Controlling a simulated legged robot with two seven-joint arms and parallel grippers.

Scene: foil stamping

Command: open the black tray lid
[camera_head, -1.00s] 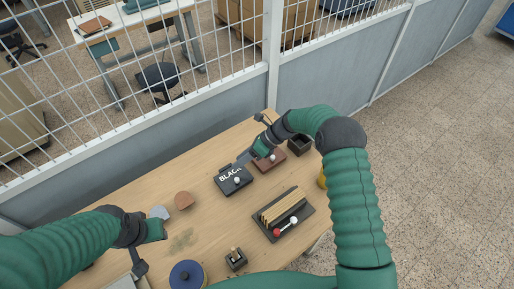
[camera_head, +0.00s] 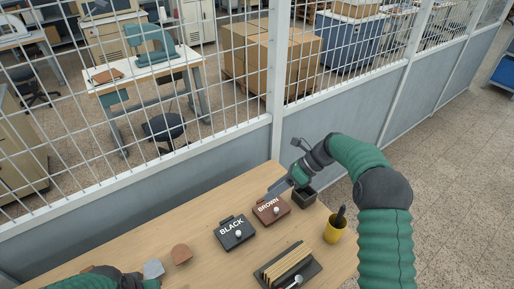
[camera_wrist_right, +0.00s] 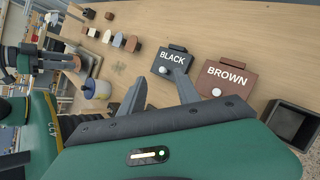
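The black tray (camera_head: 236,236) stands on the table with its lid on, lettered BLACK, with a white knob near the front edge. It also shows in the right wrist view (camera_wrist_right: 175,58), lid flat. My right gripper (camera_head: 273,190) is raised behind the brown tray, to the right of and beyond the black tray. In the right wrist view its two fingers (camera_wrist_right: 158,78) are apart with nothing between them. My left gripper (camera_head: 152,284) is cut off at the bottom edge of the head view, so its fingers cannot be judged.
The brown tray (camera_head: 271,212), also lidded with a white knob, stands just right of the black one. An open dark box (camera_head: 304,198), a yellow cup (camera_head: 335,231) and a rack of tan strips (camera_head: 287,265) are nearby. A mesh fence (camera_head: 150,185) runs behind the table.

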